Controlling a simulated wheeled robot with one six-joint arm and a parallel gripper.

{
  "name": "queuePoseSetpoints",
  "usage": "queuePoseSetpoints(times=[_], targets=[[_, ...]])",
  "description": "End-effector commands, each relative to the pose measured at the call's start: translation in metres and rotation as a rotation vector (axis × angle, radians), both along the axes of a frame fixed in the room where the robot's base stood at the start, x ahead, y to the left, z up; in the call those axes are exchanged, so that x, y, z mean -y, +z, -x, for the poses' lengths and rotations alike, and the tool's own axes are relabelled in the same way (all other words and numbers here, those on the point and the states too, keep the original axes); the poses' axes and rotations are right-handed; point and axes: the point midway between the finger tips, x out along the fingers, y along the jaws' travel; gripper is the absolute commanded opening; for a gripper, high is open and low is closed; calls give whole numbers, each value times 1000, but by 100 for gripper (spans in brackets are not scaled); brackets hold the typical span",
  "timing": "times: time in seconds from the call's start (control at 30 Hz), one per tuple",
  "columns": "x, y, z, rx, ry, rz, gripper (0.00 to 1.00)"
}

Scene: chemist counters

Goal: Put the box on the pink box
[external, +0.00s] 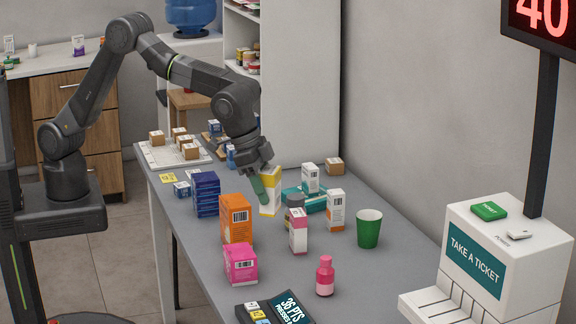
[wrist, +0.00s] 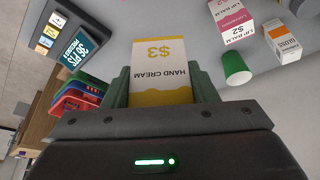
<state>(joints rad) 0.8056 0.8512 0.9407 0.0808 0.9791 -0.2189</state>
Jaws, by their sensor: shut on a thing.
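My gripper (external: 260,190) is shut on a white and yellow hand cream box (external: 271,188), held upright over the counter. In the wrist view the same hand cream box (wrist: 161,72) sits between the green finger pads, its "$3" label upside down. In the external view I cannot tell whether its base touches the counter. The pink box (external: 241,264) stands on the counter's near left part, in front of an orange box (external: 236,219), with nothing on top. It is well toward the camera from my gripper. I cannot make it out in the wrist view.
A lip balm box (external: 298,232), a gloss box (external: 335,210), a green cup (external: 369,229) and a pink bottle (external: 325,276) stand right of the pink box. A dark points panel (external: 290,308) lies at the front.

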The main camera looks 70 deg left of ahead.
Motion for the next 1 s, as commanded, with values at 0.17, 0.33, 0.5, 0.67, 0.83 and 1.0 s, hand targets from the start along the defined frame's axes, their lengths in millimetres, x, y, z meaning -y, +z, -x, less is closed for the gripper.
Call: queuePoseSetpoints(times=[0.17, 0.33, 0.5, 0.67, 0.83, 1.0], targets=[[-22, 5, 42, 6, -94, 5, 28], [-36, 6, 66, 10, -147, 8, 28], [-42, -3, 74, 11, -166, 6, 28], [-42, -33, 75, 10, -167, 5, 28], [-42, -53, 74, 12, -167, 8, 28], [-42, -68, 74, 11, -165, 6, 28]])
